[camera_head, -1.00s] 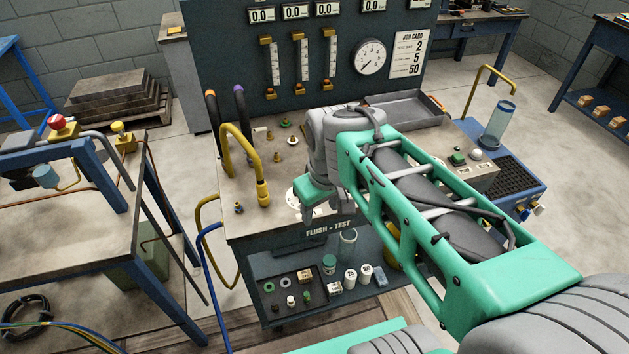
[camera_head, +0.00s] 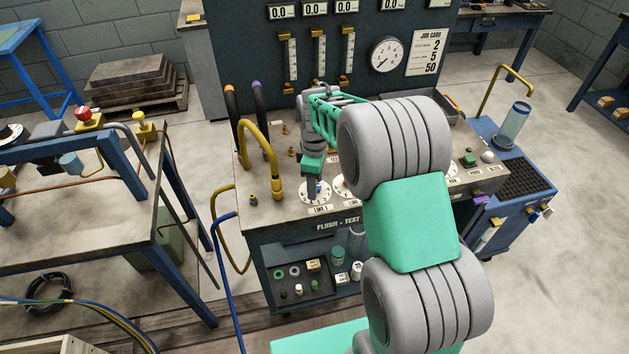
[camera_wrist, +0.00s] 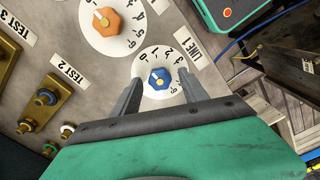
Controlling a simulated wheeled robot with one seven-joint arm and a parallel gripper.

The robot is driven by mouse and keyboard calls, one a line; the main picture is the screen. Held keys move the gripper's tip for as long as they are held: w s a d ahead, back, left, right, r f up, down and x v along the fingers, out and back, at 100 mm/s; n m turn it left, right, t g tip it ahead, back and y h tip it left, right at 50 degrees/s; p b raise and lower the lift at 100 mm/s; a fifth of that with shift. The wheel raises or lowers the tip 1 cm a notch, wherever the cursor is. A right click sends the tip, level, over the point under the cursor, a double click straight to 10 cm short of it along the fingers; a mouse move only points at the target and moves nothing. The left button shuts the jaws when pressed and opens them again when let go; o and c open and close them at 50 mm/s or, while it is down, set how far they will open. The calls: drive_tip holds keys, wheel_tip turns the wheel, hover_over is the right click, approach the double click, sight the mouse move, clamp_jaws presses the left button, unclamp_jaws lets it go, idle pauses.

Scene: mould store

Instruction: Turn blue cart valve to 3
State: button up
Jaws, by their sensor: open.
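The blue valve knob (camera_wrist: 160,78) sits at the centre of a white numbered dial (camera_wrist: 151,61), beside a LINE 1 label (camera_wrist: 189,52). Its pointer setting is too small to read surely. My gripper (camera_wrist: 160,75) is open, with one finger on each side of the blue knob in the wrist view; contact cannot be told. In the head view my gripper (camera_head: 312,182) points down over the LINE 1 dial (camera_head: 325,196) at the front left of the bench top, largely hiding the knob.
An orange knob (camera_wrist: 107,21) on another dial is close by. Brass fittings (camera_wrist: 45,110) stand near the TEST 2 label (camera_wrist: 65,70). A yellow bent pipe (camera_head: 275,165) rises left of my gripper. A gauge panel (camera_head: 250,60) stands behind the bench.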

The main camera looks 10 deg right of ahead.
clamp_jaws()
idle(0.5)
